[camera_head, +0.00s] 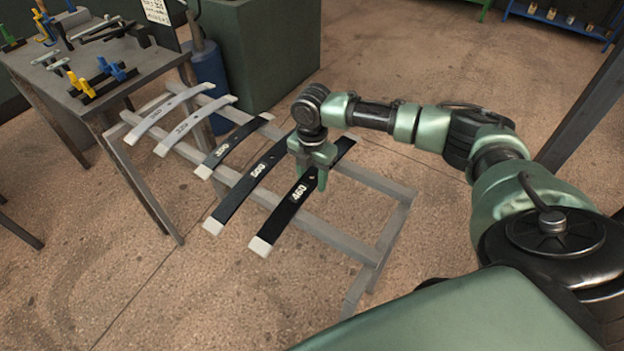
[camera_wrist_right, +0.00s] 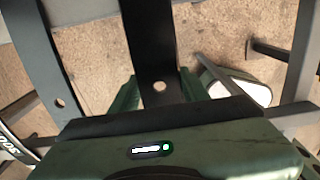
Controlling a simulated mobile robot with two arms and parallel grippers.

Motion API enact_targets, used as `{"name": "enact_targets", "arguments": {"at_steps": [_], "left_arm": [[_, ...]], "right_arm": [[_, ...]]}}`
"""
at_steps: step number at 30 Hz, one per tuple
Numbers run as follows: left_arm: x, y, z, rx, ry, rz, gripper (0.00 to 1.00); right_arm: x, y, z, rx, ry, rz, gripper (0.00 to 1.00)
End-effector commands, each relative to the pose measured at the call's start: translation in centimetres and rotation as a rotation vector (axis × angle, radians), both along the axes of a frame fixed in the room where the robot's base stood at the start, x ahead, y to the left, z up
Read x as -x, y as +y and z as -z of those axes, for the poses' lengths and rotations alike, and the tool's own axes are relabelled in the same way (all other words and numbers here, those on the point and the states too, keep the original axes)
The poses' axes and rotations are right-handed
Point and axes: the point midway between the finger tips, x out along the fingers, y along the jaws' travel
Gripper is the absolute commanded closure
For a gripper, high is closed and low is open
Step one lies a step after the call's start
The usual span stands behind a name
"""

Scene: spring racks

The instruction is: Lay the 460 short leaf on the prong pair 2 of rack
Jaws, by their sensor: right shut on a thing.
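The 460 leaf (camera_head: 287,215), long and black with pale ends, lies across the rack (camera_head: 393,226) at the right end of the row of leaves. My right gripper (camera_head: 311,178) is shut on it from above, near its middle. In the right wrist view the black leaf (camera_wrist_right: 149,45) with a small hole runs between the green fingers (camera_wrist_right: 160,90). I cannot tell whether it touches the rails or hangs just above them. The prongs are too small to make out. My left gripper is out of view.
A black leaf marked 500 (camera_head: 246,190) lies close to the left, then a shorter black leaf (camera_head: 228,150) and two pale grey leaves (camera_head: 190,128). A workbench (camera_head: 150,68) with tools stands at the back left, beside a blue cylinder (camera_head: 209,72) and green cabinet (camera_head: 262,50).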

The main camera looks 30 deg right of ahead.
Motion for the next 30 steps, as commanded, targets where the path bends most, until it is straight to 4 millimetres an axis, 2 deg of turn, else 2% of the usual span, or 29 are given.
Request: {"name": "enact_targets", "arguments": {"at_steps": [7,11,14,24,30], "left_arm": [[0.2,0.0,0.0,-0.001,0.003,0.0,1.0],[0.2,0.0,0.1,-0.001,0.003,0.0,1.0],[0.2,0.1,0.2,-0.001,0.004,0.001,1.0],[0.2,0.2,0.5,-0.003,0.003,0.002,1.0],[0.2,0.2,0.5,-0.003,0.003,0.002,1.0]], "right_arm": [[-0.3,0.0,-0.9,-0.001,-0.008,0.002,1.0],[-0.3,0.0,-2.5,-0.002,-0.01,0.001,1.0],[-0.3,0.0,-4.5,-0.003,-0.011,0.001,1.0],[-0.3,0.0,-13.0,-0.002,-0.011,0.001,1.0],[-0.2,0.0,-17.0,-0.002,-0.01,0.001,1.0]]}}
